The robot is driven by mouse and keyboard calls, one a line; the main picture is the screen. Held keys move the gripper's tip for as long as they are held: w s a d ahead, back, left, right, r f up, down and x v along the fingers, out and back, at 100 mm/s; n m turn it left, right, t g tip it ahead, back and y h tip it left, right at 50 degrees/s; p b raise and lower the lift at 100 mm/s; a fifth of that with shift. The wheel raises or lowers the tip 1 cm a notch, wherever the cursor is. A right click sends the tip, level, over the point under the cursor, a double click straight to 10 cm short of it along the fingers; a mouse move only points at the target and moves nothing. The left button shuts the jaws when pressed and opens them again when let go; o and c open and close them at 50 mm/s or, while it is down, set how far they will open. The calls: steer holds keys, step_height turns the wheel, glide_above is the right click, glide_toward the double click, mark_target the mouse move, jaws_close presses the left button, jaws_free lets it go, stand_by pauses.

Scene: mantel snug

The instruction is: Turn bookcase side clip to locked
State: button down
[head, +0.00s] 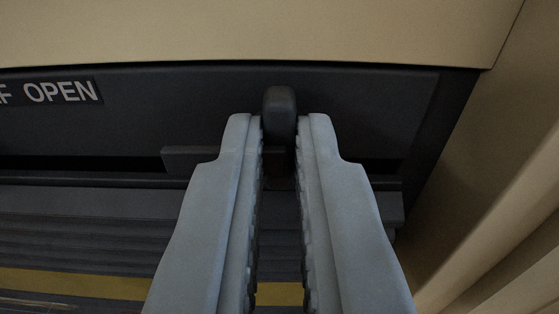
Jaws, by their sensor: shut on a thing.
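A dark rounded clip knob (280,103) stands upright at the upper middle of the head view. It sits in front of a dark recessed panel (360,115). My gripper (280,122) reaches up from the bottom, with its two grey fingers on either side of the knob and shut on it. A dark flat bar (190,158) shows behind the fingers at left, partly hidden by them. I cannot tell from this view whether the clip is at its locked position.
A label (50,92) ending in "OPEN" is on the panel at left, cut off by the frame. A tan board (270,30) overhangs the top. A tan side wall (490,190) stands close at right. Ridged dark slats (90,225) and a yellow strip (80,284) lie below.

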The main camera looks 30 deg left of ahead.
steer(key=shift+n, duration=0.3)
steer(key=n, duration=0.3)
steer(key=shift+n, duration=0.4)
steer(key=n, duration=0.4)
steer(key=shift+n, duration=0.3)
steer(key=n, duration=0.8)
steer(key=shift+f+n, duration=0.1)
steer(key=shift+n, duration=0.2)
steer(key=shift+s, duration=0.1)
steer(key=c, duration=1.5)
jaws_free()
